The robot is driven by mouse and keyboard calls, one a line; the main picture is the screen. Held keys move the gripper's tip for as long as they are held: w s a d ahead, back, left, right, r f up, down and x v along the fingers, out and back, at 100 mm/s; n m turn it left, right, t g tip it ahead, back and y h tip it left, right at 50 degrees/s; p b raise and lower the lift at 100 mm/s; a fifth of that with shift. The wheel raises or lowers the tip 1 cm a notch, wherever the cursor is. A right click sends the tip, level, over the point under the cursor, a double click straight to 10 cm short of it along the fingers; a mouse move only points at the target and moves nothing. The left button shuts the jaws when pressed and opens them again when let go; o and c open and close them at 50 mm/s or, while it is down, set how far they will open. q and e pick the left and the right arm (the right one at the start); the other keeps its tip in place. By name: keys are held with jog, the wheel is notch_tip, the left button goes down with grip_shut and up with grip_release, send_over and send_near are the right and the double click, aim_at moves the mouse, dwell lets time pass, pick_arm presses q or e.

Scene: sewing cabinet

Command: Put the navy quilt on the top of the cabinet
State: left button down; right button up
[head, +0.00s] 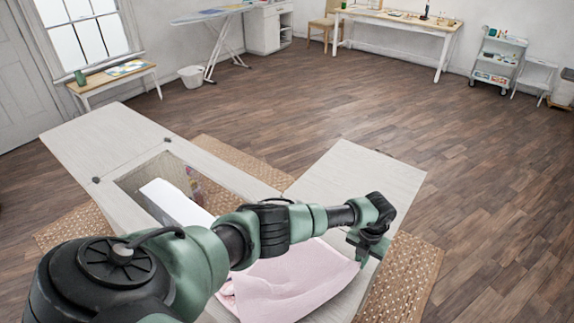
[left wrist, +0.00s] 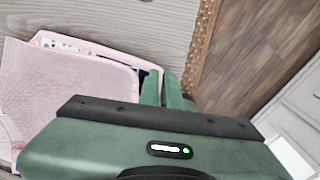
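My left gripper (head: 368,250) is low at the right edge of a pale pink folded cloth (head: 300,280) on the cabinet (head: 385,180). In the left wrist view its green fingers (left wrist: 162,88) are close together at the cloth's corner. The pink cloth (left wrist: 65,85) has a patterned strip along its far edge there. A small patch of dark navy (left wrist: 143,74) shows beside the fingers; whether the fingers hold cloth is unclear. My arm hides part of the cloth in the head view. My right gripper is not in view.
The cabinet has an open well (head: 135,180) with a white object (head: 175,202) inside. Its pale panels at left (head: 100,140) and right look bare. A tan dotted rug (head: 415,270) lies beneath. Open wooden floor stretches beyond.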

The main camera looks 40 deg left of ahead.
pick_arm(q)
jog(key=shift+w+d+f, duration=0.45)
jog(key=shift+d+f, duration=0.1)
jog(key=shift+f, duration=0.1)
jog(key=shift+w+d+f, duration=0.45)
jog(key=shift+d+f, duration=0.05)
jog(key=shift+f, duration=0.1)
jog(key=c, duration=1.2)
grip_release()
